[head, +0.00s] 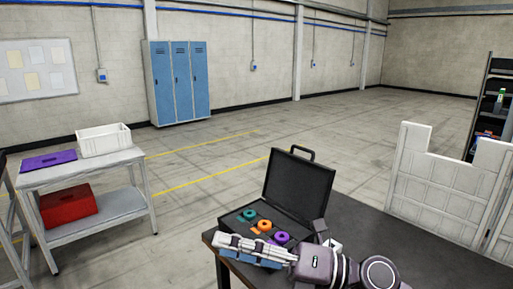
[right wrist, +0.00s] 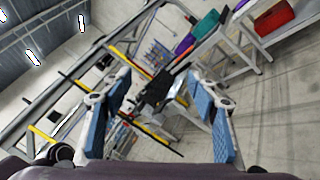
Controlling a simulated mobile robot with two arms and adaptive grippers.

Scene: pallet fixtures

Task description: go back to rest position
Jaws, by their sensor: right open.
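My right gripper (head: 226,247) lies low over the dark table (head: 405,245) in the head view, in front of the open black case. Its arm comes in from the lower right, and its fingers reach to the left. In the right wrist view the right gripper (right wrist: 160,92) has its two blue-padded fingers wide apart, with nothing between them. My left gripper does not show in either view.
The open black case (head: 298,187) holds orange, teal and purple round pieces, just behind my right gripper. A white panel fixture (head: 440,185) stands at the right. A grey cart (head: 128,157) with a white bin (head: 104,140) stands left. The floor between is clear.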

